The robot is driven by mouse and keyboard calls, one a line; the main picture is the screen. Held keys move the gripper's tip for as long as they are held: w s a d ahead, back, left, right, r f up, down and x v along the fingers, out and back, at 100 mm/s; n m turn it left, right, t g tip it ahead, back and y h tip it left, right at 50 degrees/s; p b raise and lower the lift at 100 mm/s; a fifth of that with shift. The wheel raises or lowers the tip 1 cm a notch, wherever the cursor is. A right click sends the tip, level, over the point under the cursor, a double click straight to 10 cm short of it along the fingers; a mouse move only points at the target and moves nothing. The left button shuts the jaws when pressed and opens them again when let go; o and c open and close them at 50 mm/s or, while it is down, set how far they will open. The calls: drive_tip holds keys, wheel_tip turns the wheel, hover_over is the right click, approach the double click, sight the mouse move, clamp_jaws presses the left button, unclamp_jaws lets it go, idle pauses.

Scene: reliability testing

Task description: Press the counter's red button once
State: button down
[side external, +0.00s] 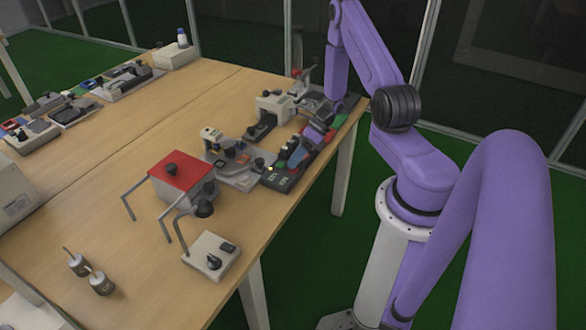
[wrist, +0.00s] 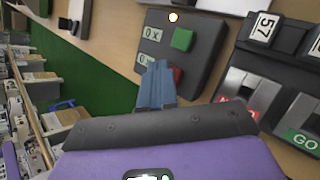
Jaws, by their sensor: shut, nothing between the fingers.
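A dark box (wrist: 200,28) in the wrist view carries two pale displays reading like "0 x", a square green button (wrist: 182,40) and a red button (wrist: 178,74). The red button is partly hidden behind my gripper (wrist: 158,66). My gripper is shut and empty, its blue fingers overlapping the box's lower edge beside the red button. I cannot tell whether they touch it. In the side view my gripper (side external: 283,156) points down among the devices near the table's right edge, and the buttons are too small to make out there.
A red-topped box (side external: 180,170) stands left of my gripper in the side view. The table's left half has bare wood.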

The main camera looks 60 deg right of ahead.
drive_tip(key=shift+r, duration=0.75)
drive_tip(key=shift+r, duration=2.5)
